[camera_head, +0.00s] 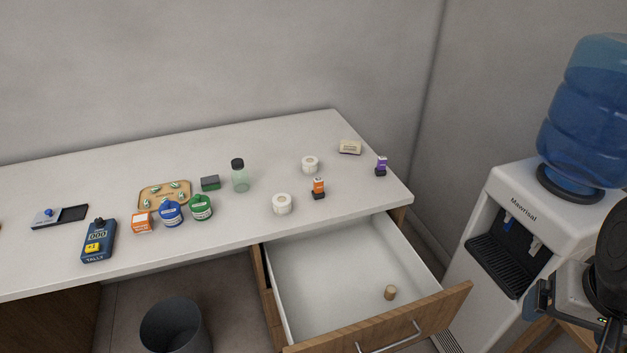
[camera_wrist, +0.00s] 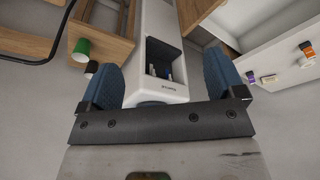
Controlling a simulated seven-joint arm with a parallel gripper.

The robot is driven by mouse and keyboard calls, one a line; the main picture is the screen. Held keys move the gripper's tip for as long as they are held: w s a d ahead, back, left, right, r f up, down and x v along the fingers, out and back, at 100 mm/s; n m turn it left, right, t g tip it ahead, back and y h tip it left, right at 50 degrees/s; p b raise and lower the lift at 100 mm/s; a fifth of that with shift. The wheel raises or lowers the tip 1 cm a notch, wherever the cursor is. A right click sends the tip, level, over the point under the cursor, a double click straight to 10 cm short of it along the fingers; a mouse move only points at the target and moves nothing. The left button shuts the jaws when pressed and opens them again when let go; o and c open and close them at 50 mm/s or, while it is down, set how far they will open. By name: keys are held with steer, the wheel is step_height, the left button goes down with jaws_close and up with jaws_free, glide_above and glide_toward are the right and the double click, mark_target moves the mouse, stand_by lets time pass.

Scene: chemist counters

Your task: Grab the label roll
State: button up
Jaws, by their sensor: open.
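Two white rolls that look like label rolls lie on the white counter: the nearer roll (camera_head: 282,204) is by the counter's front edge, above the open drawer, and the farther roll (camera_head: 310,164) lies behind it to the right. I cannot tell which one the task means. My gripper (camera_wrist: 164,82) is open and empty, its two blue-padded fingers wide apart in the wrist view. In the head view it is at the lower right edge, in front of the water cooler and well away from both rolls. Small white items at the wrist view's right edge are too unclear to name.
Near the rolls stand an orange stamp (camera_head: 318,188), a purple stamp (camera_head: 381,166), a cream block (camera_head: 350,147) and a glass bottle (camera_head: 240,176). An open drawer (camera_head: 330,262) holding a cork juts out below the counter. The water cooler (camera_head: 527,215) stands at right.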

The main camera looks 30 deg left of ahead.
steer(key=w+a+f+n+t, duration=0.1)
steer(key=w+a+t, duration=0.15)
steer(key=w, duration=0.55)
steer(key=w+a+f+n+t, duration=0.15)
steer(key=w+a, duration=0.25)
steer(key=w, duration=0.4)
steer(key=w+a+f+n+t+y, duration=0.1)
steer(key=w+a+f+n, duration=0.1)
steer(key=w+a, duration=0.4)
steer(key=n+y, duration=0.6)
steer(key=y, duration=0.1)
glide_toward(285, 203)
steer(key=w+d+r, duration=0.4)
steer(key=w+d, duration=0.5)
steer(key=d, duration=0.5)
steer(key=s+a+f+n+g+y, duration=0.1)
steer(key=a+f, duration=0.1)
steer(key=a, duration=0.3)
steer(key=s+a+f+n+g+y, duration=0.1)
steer(key=s+a+f+y, duration=0.1)
steer(key=a, duration=0.3)
steer(key=s+a+f+n+g+y, duration=0.1)
steer(key=s+a+f+y, duration=0.1)
steer(key=a, duration=0.3)
steer(key=shift+f+n, duration=0.35)
steer(key=shift+f, duration=0.45)
steer(key=shift+x, duration=1.25)
